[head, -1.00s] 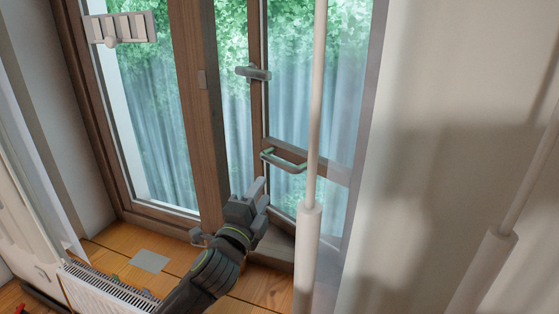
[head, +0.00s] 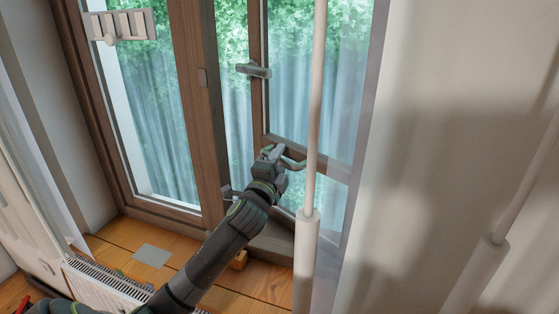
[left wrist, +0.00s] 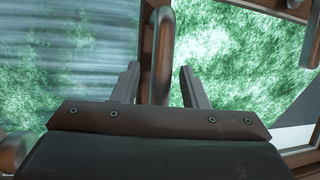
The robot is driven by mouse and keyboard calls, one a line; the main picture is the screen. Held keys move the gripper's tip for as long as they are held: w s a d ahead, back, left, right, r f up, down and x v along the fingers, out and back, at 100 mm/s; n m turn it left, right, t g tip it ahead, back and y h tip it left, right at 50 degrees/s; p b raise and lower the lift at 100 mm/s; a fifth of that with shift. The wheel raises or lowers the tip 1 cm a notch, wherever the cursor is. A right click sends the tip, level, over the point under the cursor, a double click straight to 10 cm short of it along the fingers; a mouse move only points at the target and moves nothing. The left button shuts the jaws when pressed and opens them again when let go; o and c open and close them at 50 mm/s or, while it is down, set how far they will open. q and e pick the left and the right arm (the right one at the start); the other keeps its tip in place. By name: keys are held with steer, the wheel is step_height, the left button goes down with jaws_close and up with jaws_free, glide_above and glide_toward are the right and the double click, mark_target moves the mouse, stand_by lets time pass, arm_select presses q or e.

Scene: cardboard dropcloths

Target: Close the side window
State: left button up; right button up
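The side window (head: 335,172) is a brown-framed glass sash to the right of the wooden post. It stands swung away from the post at an angle, with a gap beside it. A bar handle (head: 295,164) sits on its cross rail. My left gripper (head: 272,151) is at the left part of this handle. In the left wrist view the two fingers (left wrist: 158,82) are apart, and the handle (left wrist: 160,45) shows as an upright bar ahead and between them. I cannot tell whether they touch it. My right gripper is not in view.
A pale upright rod (head: 308,240) stands in front of the sash, close to the handle. A closed-looking window pane (head: 155,130) is at left. A white radiator (head: 105,288) and wooden sill (head: 120,236) lie below. A latch (head: 253,70) sits higher up.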

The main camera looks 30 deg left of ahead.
arm_select(q)
steer(key=shift+c, duration=0.2)
jaws_close()
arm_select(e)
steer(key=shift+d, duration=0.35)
arm_select(q)
steer(key=shift+s+d+y, duration=0.15)
steer(key=shift+s+y, duration=0.15)
steer(key=shift+s, duration=0.05)
steer(key=s+d+n+g+y, duration=0.3)
steer(key=s+n+y, duration=0.1)
steer(key=s+y, duration=0.3)
steer(key=shift+s+d+n+p, duration=0.15)
steer(key=shift+s+n+p, duration=0.15)
steer(key=shift+s+p, duration=0.15)
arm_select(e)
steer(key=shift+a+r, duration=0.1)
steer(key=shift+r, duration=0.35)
arm_select(q)
steer(key=shift+o, duration=0.2)
jaws_free()
steer(key=shift+f, duration=0.1)
